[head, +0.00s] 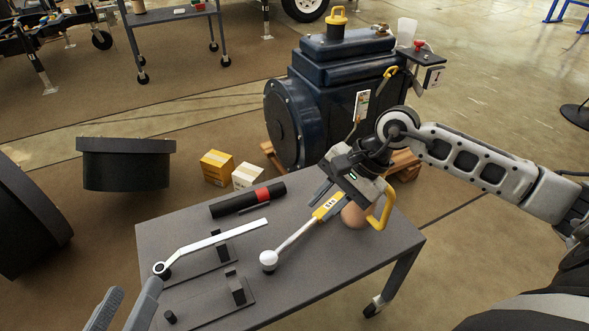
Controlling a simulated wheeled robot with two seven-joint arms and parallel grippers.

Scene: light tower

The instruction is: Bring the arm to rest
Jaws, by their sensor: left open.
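My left gripper (134,290) comes in at the lower left corner. Its two grey fingers are apart with nothing between them, near the table's left front edge. My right gripper (328,198) is over the right part of the grey table (335,278), its arm reaching in from the right. A tool with a yellow labelled handle (328,207) and a white rod ending in a white ball (268,258) lies at its fingers. I cannot tell whether the fingers grip the handle. A yellow loop (383,208) and a tan round object (355,215) show beside the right gripper, partly hidden.
A white lever (215,240) rests on black stands on the table, with a black and red cylinder (248,200) behind. A large dark blue machine (320,95) stands beyond the table. Yellow (217,163) and white (247,175) boxes are on the floor. The table's front right is clear.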

